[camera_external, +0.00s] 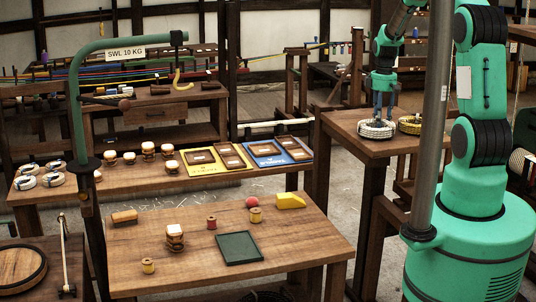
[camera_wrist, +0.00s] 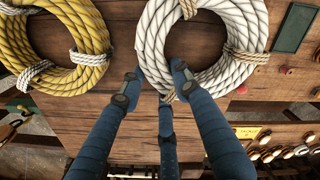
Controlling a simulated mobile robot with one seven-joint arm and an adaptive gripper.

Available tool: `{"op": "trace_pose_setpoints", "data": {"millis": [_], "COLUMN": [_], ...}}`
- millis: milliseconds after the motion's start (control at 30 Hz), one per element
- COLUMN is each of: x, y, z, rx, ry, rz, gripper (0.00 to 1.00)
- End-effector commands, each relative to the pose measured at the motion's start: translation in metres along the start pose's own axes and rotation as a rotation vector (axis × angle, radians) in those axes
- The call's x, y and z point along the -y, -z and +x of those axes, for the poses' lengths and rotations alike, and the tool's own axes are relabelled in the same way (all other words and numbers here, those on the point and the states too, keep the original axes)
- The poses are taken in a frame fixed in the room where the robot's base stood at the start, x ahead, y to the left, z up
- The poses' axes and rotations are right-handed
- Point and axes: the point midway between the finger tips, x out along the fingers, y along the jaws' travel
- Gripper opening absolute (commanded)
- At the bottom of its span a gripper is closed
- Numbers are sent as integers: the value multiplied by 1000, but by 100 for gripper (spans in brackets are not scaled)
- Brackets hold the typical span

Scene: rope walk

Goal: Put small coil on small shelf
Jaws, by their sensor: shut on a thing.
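A white rope coil (camera_external: 377,130) with tan bindings is at the front of the tall wooden table on the right. It fills the upper middle of the wrist view (camera_wrist: 240,62). My gripper (camera_external: 378,116) is directly over it, pointing down. In the wrist view my gripper's fingers (camera_wrist: 160,80) are shut on the coil's near rim. I cannot tell whether the coil touches the tabletop. A yellow rope coil (camera_external: 411,125) with white bindings lies to its right, and at left in the wrist view (camera_wrist: 55,45). I cannot tell which piece of furniture is the small shelf.
The tall table (camera_external: 350,146) bears both coils. A lower table (camera_external: 150,240) holds a dark green tray (camera_external: 239,247), spools and a yellow block. A long bench (camera_external: 120,185) holds small pieces and framed boards. A vertical grey pole (camera_external: 432,130) stands near my arm.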

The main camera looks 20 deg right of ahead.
Motion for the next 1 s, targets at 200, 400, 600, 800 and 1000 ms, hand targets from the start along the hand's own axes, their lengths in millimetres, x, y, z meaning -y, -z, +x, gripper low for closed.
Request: {"op": "trace_pose_setpoints", "data": {"millis": [200,400,600,800,1000], "x": [-1,0,0,0,0], "y": [0,0,0,0,0], "z": [1,3,3,3,-2], "rx": [-1,-1,0,0,-1], "ry": [-2,-1,-1,-1,-1], "rz": [0,0,0,0,0], "gripper": [0,0,50,50,50]}}
